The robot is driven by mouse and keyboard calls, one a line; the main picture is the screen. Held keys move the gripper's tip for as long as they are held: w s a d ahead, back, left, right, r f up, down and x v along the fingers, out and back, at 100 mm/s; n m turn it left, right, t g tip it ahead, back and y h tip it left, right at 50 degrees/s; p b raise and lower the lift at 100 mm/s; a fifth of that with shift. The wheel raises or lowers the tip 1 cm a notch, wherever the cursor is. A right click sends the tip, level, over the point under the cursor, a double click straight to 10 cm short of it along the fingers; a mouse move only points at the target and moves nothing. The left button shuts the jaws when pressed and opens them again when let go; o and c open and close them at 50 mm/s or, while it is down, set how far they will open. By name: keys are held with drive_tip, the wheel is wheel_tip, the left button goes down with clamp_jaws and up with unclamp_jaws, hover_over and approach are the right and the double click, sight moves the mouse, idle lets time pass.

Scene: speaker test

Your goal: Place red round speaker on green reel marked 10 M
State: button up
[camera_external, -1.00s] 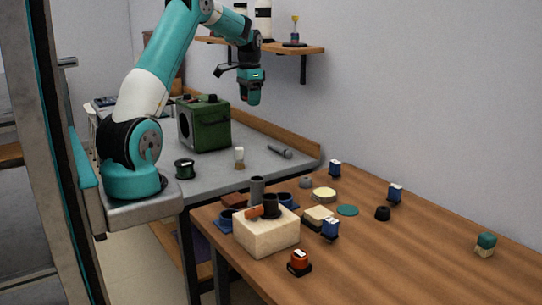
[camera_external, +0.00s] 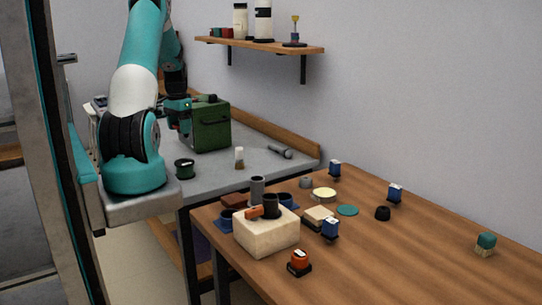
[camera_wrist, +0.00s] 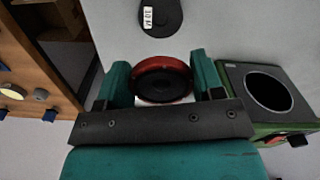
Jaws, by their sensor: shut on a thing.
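The red round speaker (camera_wrist: 162,78), with a dark face and a red rim, is held between the two teal fingers of my gripper (camera_wrist: 162,83) in the wrist view. In the outside view, my gripper (camera_external: 180,112) hangs above the grey bench, in front of the green box. The speaker cannot be made out there. The green reel (camera_external: 184,168) stands on the grey bench near the arm's base. In the wrist view the reel (camera_wrist: 160,28) looks dark, with a white label reading 10 M, and lies ahead of the held speaker, apart from it.
The green box (camera_external: 209,127) with a round opening stands close beside my gripper; it also shows in the wrist view (camera_wrist: 234,87). A small brush-like item (camera_external: 239,157) and a microphone (camera_external: 280,152) lie farther right. The wooden table (camera_external: 400,265) holds several small items.

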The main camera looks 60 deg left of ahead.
sight(183, 162)
wheel_tip(183, 162, down, 10)
drive_tip(key=shift+f, duration=0.25)
drive_tip(key=shift+f, duration=0.1)
drive_tip(key=o, duration=1)
wheel_tip(183, 162, up, 12)
drive_tip(key=shift+f, duration=0.2)
drive_tip(key=shift+d+r, duration=0.1)
drive_tip(key=shift+r, duration=0.35)
drive_tip(key=w+d+r+y, duration=0.1)
drive_tip(key=w+d+r, duration=0.1)
drive_tip(key=d+r, duration=0.55)
drive_tip(key=s+d+r+n+y, duration=0.1)
drive_tip(key=s+d+r+n, duration=0.1)
drive_tip(key=s+d, duration=0.3)
drive_tip(key=s+d+r+n+y, duration=0.2)
drive_tip(key=s+d, duration=0.3)
drive_tip(key=d, duration=0.7)
drive_tip(key=shift+s+d+r, duration=0.25)
drive_tip(key=shift+d+r, duration=0.05)
drive_tip(key=shift+r, duration=0.05)
